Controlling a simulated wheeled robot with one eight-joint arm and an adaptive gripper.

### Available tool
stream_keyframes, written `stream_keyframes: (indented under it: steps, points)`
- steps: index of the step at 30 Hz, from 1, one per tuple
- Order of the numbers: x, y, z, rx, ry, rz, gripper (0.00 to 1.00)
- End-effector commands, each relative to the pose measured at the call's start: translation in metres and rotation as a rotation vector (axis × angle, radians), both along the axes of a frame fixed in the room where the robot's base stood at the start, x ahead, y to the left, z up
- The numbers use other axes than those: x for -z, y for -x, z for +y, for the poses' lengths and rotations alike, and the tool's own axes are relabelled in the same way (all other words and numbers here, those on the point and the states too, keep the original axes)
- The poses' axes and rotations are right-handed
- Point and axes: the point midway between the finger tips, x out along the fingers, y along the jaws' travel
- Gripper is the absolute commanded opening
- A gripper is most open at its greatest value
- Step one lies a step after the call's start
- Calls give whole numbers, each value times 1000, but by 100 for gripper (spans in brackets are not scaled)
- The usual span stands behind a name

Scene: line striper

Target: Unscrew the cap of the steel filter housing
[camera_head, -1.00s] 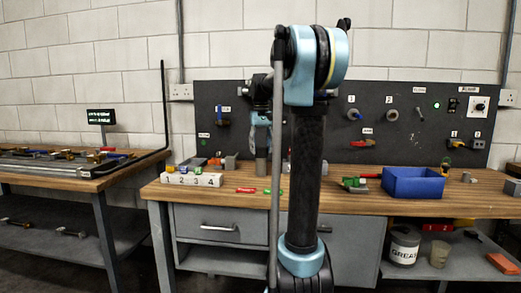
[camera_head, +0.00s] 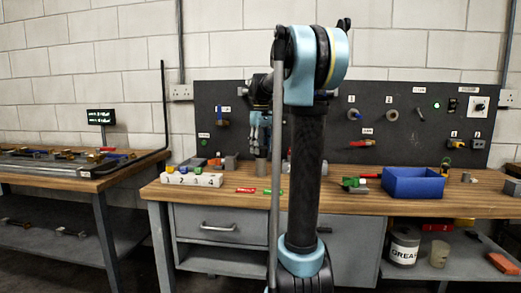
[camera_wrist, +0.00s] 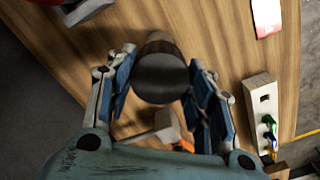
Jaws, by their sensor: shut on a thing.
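The steel filter housing (camera_head: 261,168) stands upright on the workbench, mostly hidden behind my arm and gripper in the head view. In the wrist view its round dark cap (camera_wrist: 161,76) faces the camera, with a little of the body showing above it. My gripper (camera_wrist: 158,92) points down over it, with one blue-padded finger on each side of the cap. The gripper is shut on the cap. The exact finger contact is hard to make out. In the head view my gripper (camera_head: 260,150) is just left of my upright arm link.
A numbered block (camera_head: 192,180) stands to the left on the workbench (camera_head: 340,204). A blue bin (camera_head: 412,186) stands to the right. A grey block (camera_wrist: 166,126) is close to the housing in the wrist view. A dark tool board (camera_head: 400,100) rises behind.

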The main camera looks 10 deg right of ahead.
Motion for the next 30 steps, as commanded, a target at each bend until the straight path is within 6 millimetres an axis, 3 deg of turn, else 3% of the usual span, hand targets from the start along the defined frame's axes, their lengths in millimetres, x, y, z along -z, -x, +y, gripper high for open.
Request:
stream_keyframes:
  steps: [9,19,20,22,30]
  points:
    - [0,0,1,-290,-2,0,20]
    - [0,0,1,-335,-2,0,20]
    - [0,0,1,-334,-2,0,53]
    - [0,0,1,-334,-2,0,68]
    - [0,0,0,-332,0,0,72]
